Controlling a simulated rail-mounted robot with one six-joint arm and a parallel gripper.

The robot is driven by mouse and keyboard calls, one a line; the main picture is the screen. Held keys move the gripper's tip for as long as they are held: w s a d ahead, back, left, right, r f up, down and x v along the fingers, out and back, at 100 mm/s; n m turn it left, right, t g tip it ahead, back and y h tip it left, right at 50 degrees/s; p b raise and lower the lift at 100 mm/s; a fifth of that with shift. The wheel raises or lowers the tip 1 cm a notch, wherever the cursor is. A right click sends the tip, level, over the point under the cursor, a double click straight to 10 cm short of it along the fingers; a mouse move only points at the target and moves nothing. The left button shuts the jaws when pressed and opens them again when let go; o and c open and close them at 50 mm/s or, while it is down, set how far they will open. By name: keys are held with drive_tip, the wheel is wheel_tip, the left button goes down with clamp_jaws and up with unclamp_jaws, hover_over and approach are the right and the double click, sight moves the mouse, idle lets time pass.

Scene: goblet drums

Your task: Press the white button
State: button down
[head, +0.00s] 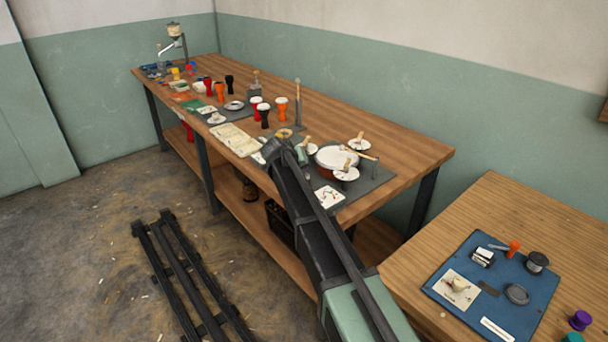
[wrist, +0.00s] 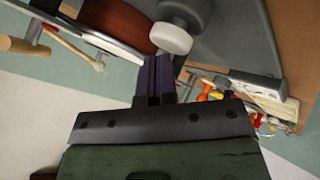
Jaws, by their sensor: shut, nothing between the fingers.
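A white rounded cap (wrist: 170,38) on a grey body shows in the wrist view, just beyond my fingertips; it looks like the white button. My gripper (wrist: 157,60) is shut and empty, its dark purple fingers together. The fingertips point at the cap's near side; I cannot tell whether they touch it. In the head view my arm reaches over the long bench beside the white-topped drum, and I cannot make out the button or my fingertips there.
The drum (head: 337,157) has a red-brown side (wrist: 115,22) close to my fingers. White discs and mallets surround it on a dark mat (head: 372,183). Goblet drums (head: 282,103) stand farther along the bench. A second table (head: 410,262) is at the right.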

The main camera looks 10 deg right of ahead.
drive_tip(key=shift+f+b, duration=0.35)
drive_tip(key=shift+f, duration=0.05)
drive_tip(key=shift+r, duration=0.15)
idle(0.4)
drive_tip(key=shift+r+p, duration=1.25)
drive_tip(key=shift+p, duration=0.2)
wheel_tip(320, 180, up, 5)
drive_tip(key=p, duration=0.5)
